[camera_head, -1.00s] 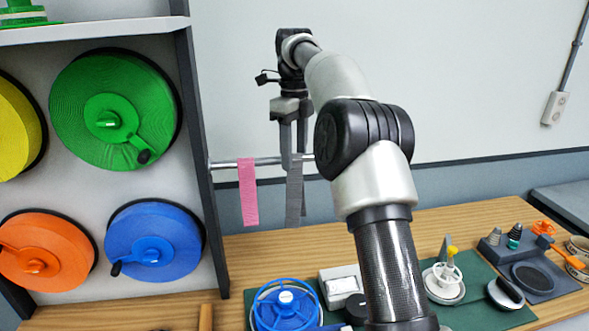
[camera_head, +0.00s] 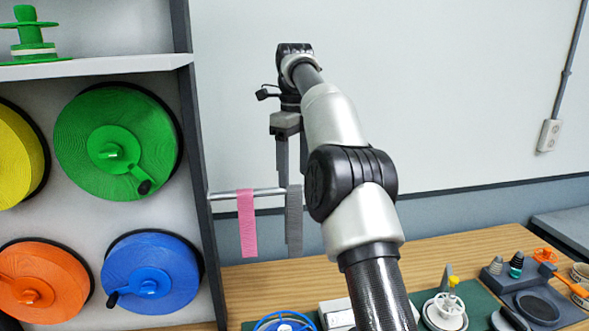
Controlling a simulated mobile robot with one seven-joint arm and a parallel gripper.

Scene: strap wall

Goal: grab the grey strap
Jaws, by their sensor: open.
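The grey strap (camera_head: 294,222) hangs over a metal rod (camera_head: 224,195) that sticks out from the side of the shelf. Its lower end hangs free, and my arm partly covers the area to its right. A pink strap (camera_head: 247,223) hangs on the same rod to the left of the grey one. My gripper (camera_head: 292,172) points down with its two fingers apart.
The shelf's dark side panel (camera_head: 198,160) stands left of the straps, with coloured reels such as the green one (camera_head: 117,145) on it. Below is a wooden table (camera_head: 450,245) with small parts and a blue spool (camera_head: 284,322).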

